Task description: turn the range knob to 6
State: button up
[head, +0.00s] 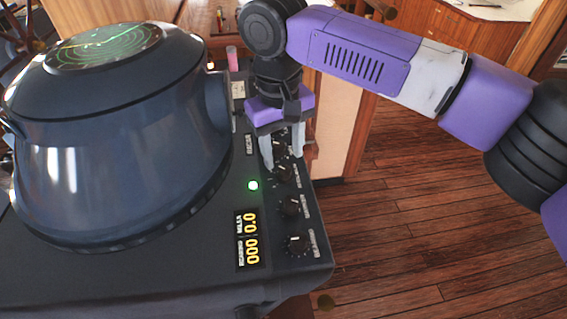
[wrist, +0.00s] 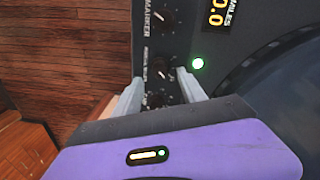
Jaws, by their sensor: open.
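A column of dark knobs runs along the right edge of the radar console (head: 205,262). I see a front knob (head: 297,244), a second knob (head: 290,207) behind it and a third knob (head: 285,172) near my gripper (head: 283,160). Their small labels are too blurred to read, so I cannot tell which is the range knob. My gripper points down, open and empty, with its fingers on either side of the knob column.
The big radar hood (head: 120,150) fills the console's left side. A knob labelled MARKER (wrist: 160,17) shows in the wrist view. Open wooden floor (head: 430,200) lies right.

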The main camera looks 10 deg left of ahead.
aim_at(284, 169)
jog(key=shift+d+f, duration=0.1)
jog(key=shift+f, duration=2.15)
grip_shut()
